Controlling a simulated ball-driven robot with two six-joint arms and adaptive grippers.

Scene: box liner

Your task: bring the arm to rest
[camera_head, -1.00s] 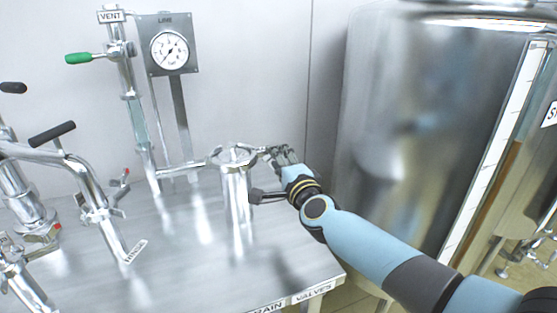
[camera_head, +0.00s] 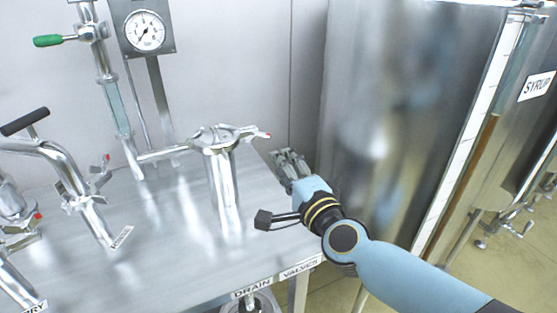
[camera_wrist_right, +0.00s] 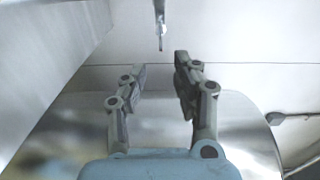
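My right arm (camera_head: 400,275), light blue, comes in from the lower right. Its gripper (camera_head: 285,158) is just right of the steel table's back right corner, apart from the valve post. In the right wrist view the gripper (camera_wrist_right: 160,85) has its two fingers spread with nothing between them. The valve post (camera_head: 224,185) stands upright on the table, its red-tipped handle (camera_head: 245,133) pointing right toward my gripper with a gap. A thin metal piece (camera_wrist_right: 160,25) shows beyond the fingers in the wrist view. My left gripper is not in view.
The steel table (camera_head: 180,255) carries pipes (camera_head: 75,180) at left and a pressure gauge (camera_head: 145,31) on a panel behind. A large steel tank (camera_head: 390,100) stands close behind my right gripper. Floor (camera_head: 500,265) shows at the lower right.

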